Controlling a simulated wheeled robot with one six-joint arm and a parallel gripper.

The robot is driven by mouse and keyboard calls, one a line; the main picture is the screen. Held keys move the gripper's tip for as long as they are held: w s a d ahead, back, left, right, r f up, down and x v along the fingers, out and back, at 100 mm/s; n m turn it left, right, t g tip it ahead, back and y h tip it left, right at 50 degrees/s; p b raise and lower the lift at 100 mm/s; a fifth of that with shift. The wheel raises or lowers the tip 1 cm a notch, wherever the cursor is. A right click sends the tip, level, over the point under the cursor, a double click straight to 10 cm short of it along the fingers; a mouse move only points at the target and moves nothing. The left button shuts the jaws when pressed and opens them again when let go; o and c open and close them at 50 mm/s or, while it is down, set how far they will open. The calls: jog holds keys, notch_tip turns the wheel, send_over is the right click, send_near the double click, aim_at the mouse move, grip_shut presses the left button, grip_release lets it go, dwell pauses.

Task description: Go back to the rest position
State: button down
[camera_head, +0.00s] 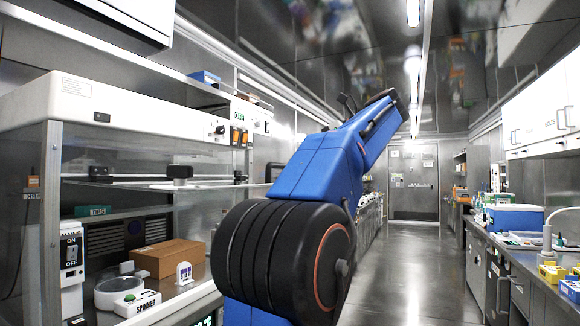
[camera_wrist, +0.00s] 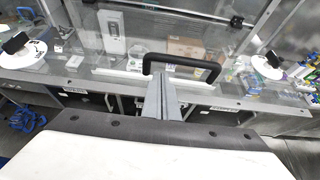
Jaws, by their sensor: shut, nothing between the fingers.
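My gripper (camera_wrist: 164,84) shows in the wrist view as two grey fingers shut together with nothing between them. In that view the fingertips overlap the lower edge of a black handle (camera_wrist: 205,65) on a clear panel; I cannot tell whether they touch it. In the head view my blue and black arm rises through the middle of the picture and leans up to the right. The gripper's fingers cannot be made out there.
A glass-fronted hood (camera_head: 130,118) stands at left, holding a cardboard box (camera_head: 167,259) and a white spinner (camera_head: 137,303). At right a bench carries a blue box (camera_head: 515,218) and yellow racks (camera_head: 553,273). The aisle floor (camera_head: 405,270) between is clear up to the far door (camera_head: 413,181).

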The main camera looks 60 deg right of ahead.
jog(key=shift+v, duration=2.95)
